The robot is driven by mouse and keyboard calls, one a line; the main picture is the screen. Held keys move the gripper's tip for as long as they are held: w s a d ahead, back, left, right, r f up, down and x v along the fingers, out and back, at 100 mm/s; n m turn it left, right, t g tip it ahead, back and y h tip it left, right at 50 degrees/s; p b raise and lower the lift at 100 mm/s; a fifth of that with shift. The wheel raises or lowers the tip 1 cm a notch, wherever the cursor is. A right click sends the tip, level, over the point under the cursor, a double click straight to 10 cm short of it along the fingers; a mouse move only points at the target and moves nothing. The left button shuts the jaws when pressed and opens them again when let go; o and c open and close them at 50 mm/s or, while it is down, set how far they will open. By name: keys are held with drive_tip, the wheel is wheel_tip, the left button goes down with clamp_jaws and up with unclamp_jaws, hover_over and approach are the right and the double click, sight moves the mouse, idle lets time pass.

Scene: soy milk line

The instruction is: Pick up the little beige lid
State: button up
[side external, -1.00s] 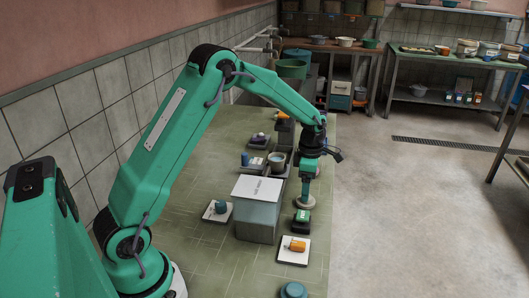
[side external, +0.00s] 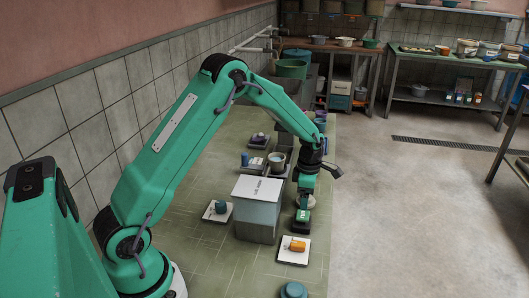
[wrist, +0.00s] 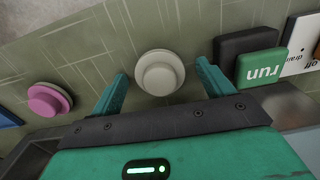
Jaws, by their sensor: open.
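The little beige lid (wrist: 160,73) is round with a raised knob and lies flat on the green mat. In the wrist view it sits between and just beyond the tips of my two teal fingers, with visible gaps on both sides. My gripper (wrist: 161,80) is open and empty. In the side view my gripper (side external: 304,190) is low over the beige lid (side external: 311,202), which it partly hides. I cannot tell the exact height of the fingertips there.
A black block with a green "run" face (wrist: 260,67) is close to my right finger in the wrist view. A pink lid (wrist: 47,99) lies to the left. A grey box (side external: 257,218) with a white top stands left of my gripper in the side view.

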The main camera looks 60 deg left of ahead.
drive_tip(key=c, duration=1.1)
drive_tip(key=shift+o, duration=0.2)
drive_tip(key=shift+r, duration=0.1)
drive_tip(key=shift+r, duration=0.75)
wheel_tip(320, 180, up, 2)
drive_tip(key=shift+r, duration=0.2)
drive_tip(key=s+d+r, duration=0.4)
drive_tip(key=d+r, duration=0.3)
drive_tip(key=d, duration=0.3)
drive_tip(key=shift+s+d, duration=0.3)
drive_tip(key=shift+d, duration=0.1)
drive_tip(key=shift+w+a, duration=0.1)
drive_tip(key=shift+a, duration=0.05)
drive_tip(key=w+a+r+n, duration=0.2)
drive_tip(key=a+n, duration=0.1)
drive_tip(key=a, duration=1)
drive_tip(key=w+a+r+n, duration=0.1)
drive_tip(key=w+a+n, duration=0.1)
drive_tip(key=a, duration=1.2)
drive_tip(key=shift+w+r+n, duration=0.35)
drive_tip(key=shift+r+n, duration=0.05)
drive_tip(key=shift+n, duration=0.1)
